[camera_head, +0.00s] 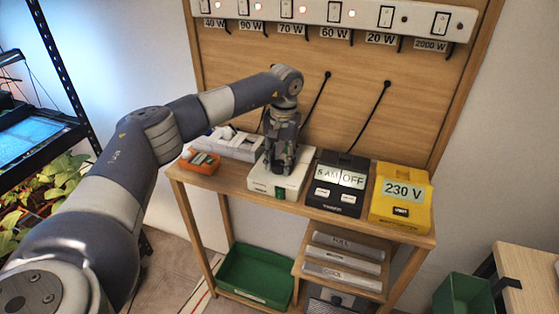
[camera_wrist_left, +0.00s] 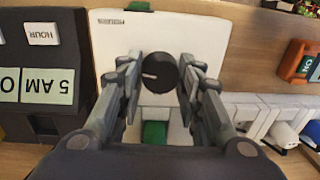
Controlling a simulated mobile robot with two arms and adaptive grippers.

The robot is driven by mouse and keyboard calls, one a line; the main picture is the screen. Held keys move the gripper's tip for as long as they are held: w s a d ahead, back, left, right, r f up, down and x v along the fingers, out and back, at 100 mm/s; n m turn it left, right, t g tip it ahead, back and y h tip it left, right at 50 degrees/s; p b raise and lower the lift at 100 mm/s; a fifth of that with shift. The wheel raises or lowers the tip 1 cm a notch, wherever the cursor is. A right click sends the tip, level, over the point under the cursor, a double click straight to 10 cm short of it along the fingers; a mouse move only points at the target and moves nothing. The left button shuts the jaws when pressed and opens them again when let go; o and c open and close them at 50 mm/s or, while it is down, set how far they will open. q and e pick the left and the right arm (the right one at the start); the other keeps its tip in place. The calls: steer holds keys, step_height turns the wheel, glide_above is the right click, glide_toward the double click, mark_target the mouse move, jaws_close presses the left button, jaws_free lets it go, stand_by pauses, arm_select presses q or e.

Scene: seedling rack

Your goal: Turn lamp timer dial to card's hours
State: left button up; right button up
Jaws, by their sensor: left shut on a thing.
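A white lamp timer box (camera_head: 262,181) stands on the wooden bench and fills the middle of the left wrist view (camera_wrist_left: 108,50). Its round black dial (camera_wrist_left: 160,73) has a short white mark pointing left in that view. The dial is hidden behind my gripper in the head view. My left gripper (camera_head: 282,165) points down over the box, its fingers (camera_wrist_left: 161,80) shut on the dial from both sides. A green button (camera_wrist_left: 154,133) sits on the box beside the dial. I cannot pick out an hours card for certain. My right gripper is not in view.
A black device (camera_head: 337,196) reading "5 AM" and "OFF" and a yellow "230 V" box (camera_head: 400,215) stand right of the timer. An orange device (camera_head: 201,161) and white power strip (camera_head: 238,146) are left.

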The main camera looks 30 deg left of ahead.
mark_target(283, 164)
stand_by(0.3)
arm_select(q)
steer(key=o, duration=1.1)
steer(key=r, duration=1.2)
steer(key=shift+w+d, duration=0.1)
steer(key=shift+d, duration=0.25)
steer(key=shift+d, duration=0.1)
